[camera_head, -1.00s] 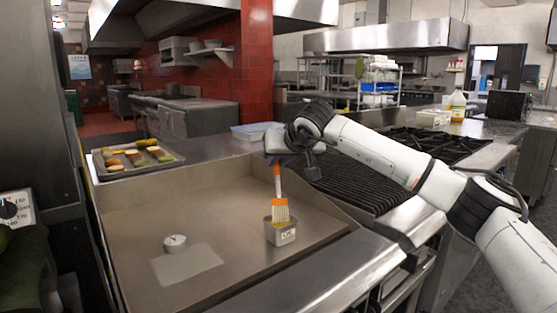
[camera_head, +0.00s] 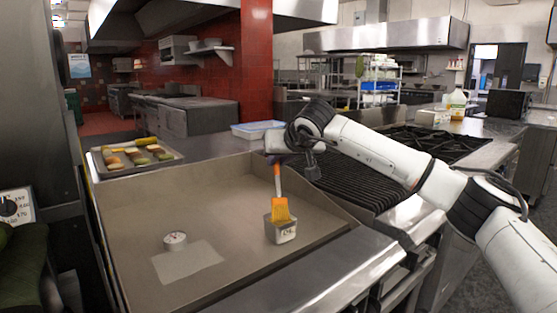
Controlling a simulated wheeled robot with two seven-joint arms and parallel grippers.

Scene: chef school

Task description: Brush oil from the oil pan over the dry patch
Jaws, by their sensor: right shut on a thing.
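The oil pan (camera_head: 281,232) is a small metal container standing on the right part of the steel griddle plate. My right gripper (camera_head: 278,160) is shut on the brush (camera_head: 280,208), which has an orange head and a white and orange handle. The brush hangs upright with its bristles down in the oil pan, so the bristle tips are hidden. The dry patch (camera_head: 187,263) is a pale rectangle on the griddle plate, left of the oil pan. My left gripper does not show.
A round white dial (camera_head: 175,241) sits at the dry patch's back edge. The griddle plate (camera_head: 170,205) has raised walls at the back and right. A ribbed grill (camera_head: 345,180) lies to the right. A tray of food (camera_head: 110,169) stands behind left. The plate's middle is clear.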

